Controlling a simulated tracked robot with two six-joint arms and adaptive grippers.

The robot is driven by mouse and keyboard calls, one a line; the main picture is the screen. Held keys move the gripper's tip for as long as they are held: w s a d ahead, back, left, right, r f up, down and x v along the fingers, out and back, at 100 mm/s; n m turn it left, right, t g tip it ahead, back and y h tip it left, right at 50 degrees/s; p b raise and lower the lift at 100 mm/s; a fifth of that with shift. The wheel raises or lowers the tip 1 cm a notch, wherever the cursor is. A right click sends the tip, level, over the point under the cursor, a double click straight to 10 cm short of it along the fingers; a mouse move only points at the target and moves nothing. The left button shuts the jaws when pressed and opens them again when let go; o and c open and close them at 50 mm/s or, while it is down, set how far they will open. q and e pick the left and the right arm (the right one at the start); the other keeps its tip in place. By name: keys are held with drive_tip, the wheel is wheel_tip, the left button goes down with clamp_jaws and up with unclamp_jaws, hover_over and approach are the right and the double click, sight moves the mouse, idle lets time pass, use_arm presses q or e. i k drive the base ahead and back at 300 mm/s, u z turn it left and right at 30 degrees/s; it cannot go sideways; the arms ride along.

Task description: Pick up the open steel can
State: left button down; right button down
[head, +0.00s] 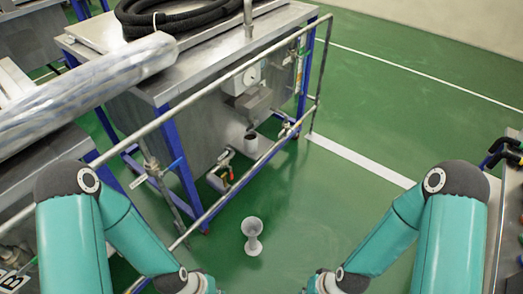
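A small grey can with a dark open top (251,143) stands upright at the side of the steel tank bench, below a grey outlet fitting (251,103). It looks like the open steel can, but it is small in the head view and its support is hard to make out. Both my teal arms reach in from the lower corners. Their wrists run out at the bottom edge, so the fingers of both grippers are hidden. The arms are well short of the can and do not touch it.
A pale, narrow-waisted object (252,236) stands on the green floor. A metal rail (215,83) runs in front of the steel bench (180,130). A large wrapped roll (85,92) is at left. A bench edge (508,215) is at right. Open floor (350,110) lies between.

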sight(250, 138)
drive_tip(key=u, duration=0.05)
drive_tip(key=i, duration=1.05)
drive_tip(key=u, duration=2.15)
drive_tip(key=k, duration=1.1)
drive_tip(key=z, duration=0.55)
